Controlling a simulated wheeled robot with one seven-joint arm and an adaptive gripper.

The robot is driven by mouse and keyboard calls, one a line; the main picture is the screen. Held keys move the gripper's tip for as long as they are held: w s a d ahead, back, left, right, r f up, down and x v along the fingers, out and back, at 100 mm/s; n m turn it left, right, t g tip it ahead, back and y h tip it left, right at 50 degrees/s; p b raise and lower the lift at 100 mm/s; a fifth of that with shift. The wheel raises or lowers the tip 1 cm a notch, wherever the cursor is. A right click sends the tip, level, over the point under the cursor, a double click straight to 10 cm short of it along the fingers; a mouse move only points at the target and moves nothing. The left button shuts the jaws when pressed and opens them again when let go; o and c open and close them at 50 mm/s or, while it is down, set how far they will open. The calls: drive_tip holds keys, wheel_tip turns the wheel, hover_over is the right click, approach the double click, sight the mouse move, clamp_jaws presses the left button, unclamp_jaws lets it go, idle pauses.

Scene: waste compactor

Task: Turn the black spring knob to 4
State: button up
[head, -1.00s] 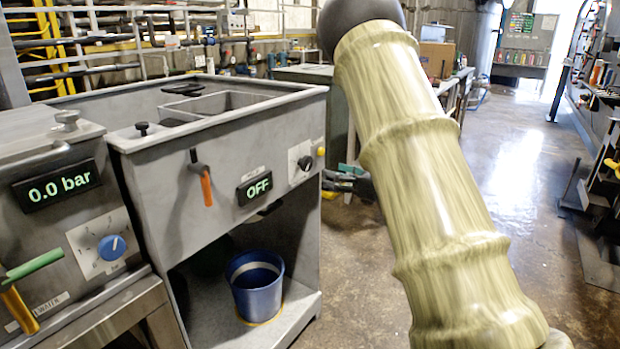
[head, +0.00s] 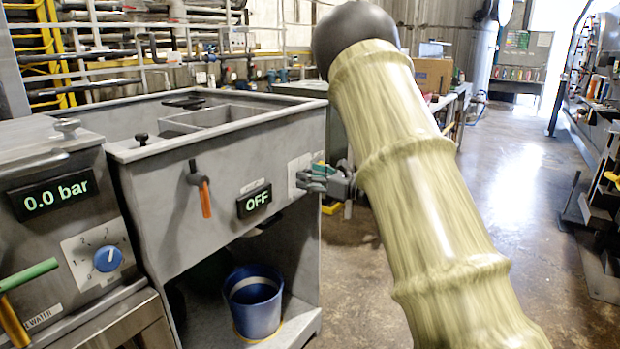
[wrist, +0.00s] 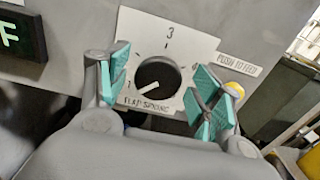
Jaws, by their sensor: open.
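The black spring knob (wrist: 158,77) sits on a white dial plate (wrist: 150,35) in the wrist view. The plate reads "FLAP SPRING", with a 3 at the top; the other marks are too small to read surely. The knob's white pointer line points to the lower left. My gripper (wrist: 162,88) is open, its teal-padded fingers on the left and right of the knob, with gaps showing on both sides. In the head view my gripper (head: 318,178) is in front of the plate and hides the knob.
A yellow button (wrist: 235,90) labelled "PUSH TO FEED" is right beside the right finger. An "OFF" display (head: 254,200) and an orange-handled lever (head: 204,195) are left of the plate. A blue bucket (head: 254,310) stands below in the open bay.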

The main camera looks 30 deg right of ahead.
drive_tip(key=shift+w+a, duration=0.15)
drive_tip(key=shift+w, duration=0.15)
drive_tip(key=shift+c, duration=0.5)
drive_tip(key=c, duration=0.9)
drive_tip(key=shift+o, duration=0.2)
